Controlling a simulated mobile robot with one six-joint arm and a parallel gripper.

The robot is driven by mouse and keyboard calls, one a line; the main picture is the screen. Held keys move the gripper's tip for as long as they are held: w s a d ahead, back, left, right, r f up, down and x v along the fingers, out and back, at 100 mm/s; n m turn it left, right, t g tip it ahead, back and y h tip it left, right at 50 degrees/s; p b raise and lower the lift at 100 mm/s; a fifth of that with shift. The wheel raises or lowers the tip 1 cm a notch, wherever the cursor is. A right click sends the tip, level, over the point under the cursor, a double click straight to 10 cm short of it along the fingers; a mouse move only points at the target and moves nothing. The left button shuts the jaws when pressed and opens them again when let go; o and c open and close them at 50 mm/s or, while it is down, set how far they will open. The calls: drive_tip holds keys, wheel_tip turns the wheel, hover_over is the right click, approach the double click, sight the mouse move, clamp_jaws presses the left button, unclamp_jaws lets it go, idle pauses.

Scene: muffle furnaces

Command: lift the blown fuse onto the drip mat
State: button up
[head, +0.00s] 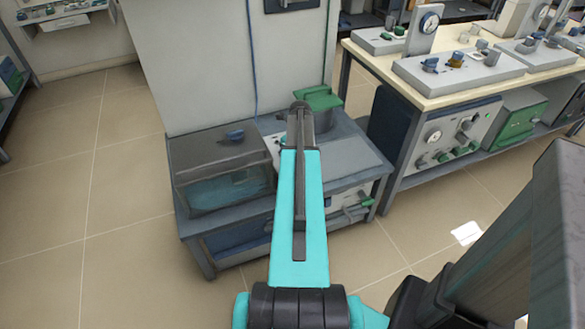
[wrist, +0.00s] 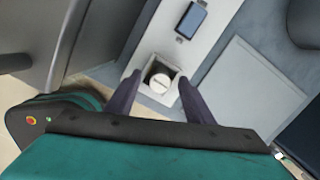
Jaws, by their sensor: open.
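In the wrist view a pale round-ended piece, which looks like the fuse (wrist: 160,82), sits in a dark square recess of a light grey panel. My gripper (wrist: 160,100) is open, with one dark finger on each side of the recess and nothing visibly held. I cannot tell how far the fingertips are above the panel. A flat light grey square (wrist: 255,90) lies to the right; it may be the drip mat, but I cannot tell. In the head view my arm covers the fuse and the gripper.
A blue dark-framed part (wrist: 190,20) sits on the panel beyond the recess. An instrument table (head: 435,85) stands right.

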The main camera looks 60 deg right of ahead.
drive_tip(key=c, duration=1.2)
drive_tip(key=shift+o, duration=0.2)
drive_tip(key=shift+r, duration=0.15)
drive_tip(key=shift+r, duration=0.8)
drive_tip(key=shift+s+a+r, duration=0.1)
drive_tip(key=shift+s+r, duration=0.1)
drive_tip(key=shift+r, duration=0.7)
drive_tip(key=s+a, duration=0.3)
drive_tip(key=s, duration=0.4)
drive_tip(key=s+a+r, duration=0.1)
drive_tip(key=s+a, duration=0.3)
drive_tip(key=s, duration=0.3)
drive_tip(key=shift+r+b, duration=0.2)
drive_tip(key=shift+b, duration=0.25)
